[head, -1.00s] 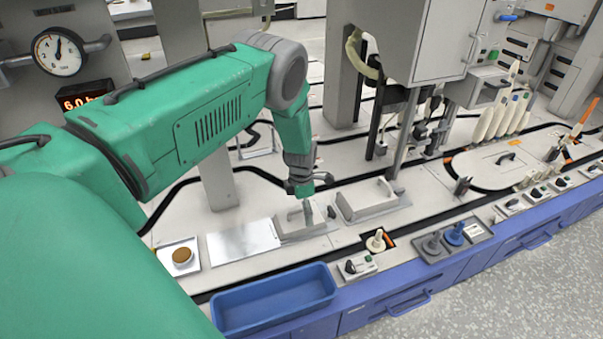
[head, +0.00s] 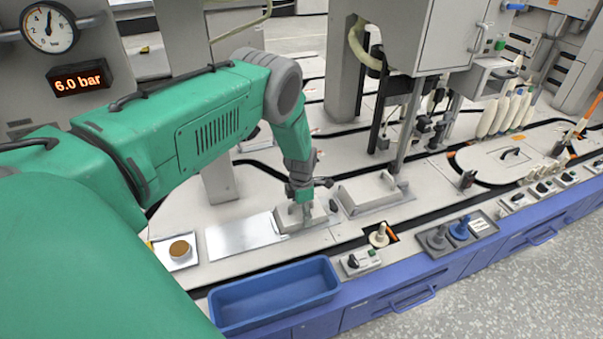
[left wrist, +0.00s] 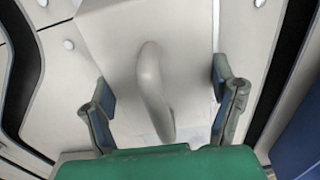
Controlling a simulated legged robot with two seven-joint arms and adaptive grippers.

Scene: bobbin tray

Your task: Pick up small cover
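The small cover (head: 287,221) is a grey block with an arched handle, on the bench beside a shiny metal plate (head: 235,236). My left gripper (head: 305,209) points down over it and hides part of its top and handle. In the left wrist view, the cover's handle (left wrist: 153,88) stands between the two separated fingers of my left gripper (left wrist: 163,105). A gap shows on each side of the handle, so the gripper is open and holds nothing. My right gripper is in neither view.
A larger grey cover with a handle (head: 368,195) lies just right of the small cover. A blue bin (head: 275,297) stands at the front edge. A switch box (head: 360,262) and a white peg (head: 379,236) are to its right. A grey column (head: 219,181) rises behind.

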